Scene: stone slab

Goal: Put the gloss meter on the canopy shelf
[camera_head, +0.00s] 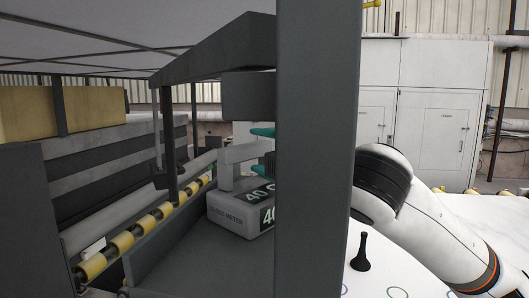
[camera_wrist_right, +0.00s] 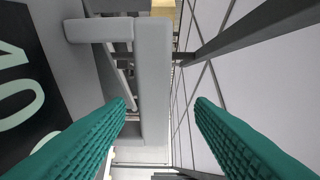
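The gloss meter (camera_head: 238,221) is a grey box with a raised handle, its name on the front and a black panel reading 40. It sits upright on or just above the dark grey shelf floor (camera_head: 200,268) under the canopy; contact is hard to tell. Teal fingertips of my right gripper (camera_head: 258,150) show above and below the handle, behind a dark post. In the wrist view, the fingers of this gripper (camera_wrist_right: 162,103) are wide apart, with the grey handle (camera_wrist_right: 152,75) between and beyond them. My left gripper is out of view.
A thick dark post (camera_head: 318,150) stands in front and hides most of my right gripper. The canopy roof (camera_head: 120,30) is overhead. A conveyor with yellow rollers (camera_head: 122,242) runs along the left. A black knobbed object (camera_head: 363,252) stands on a white surface at right.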

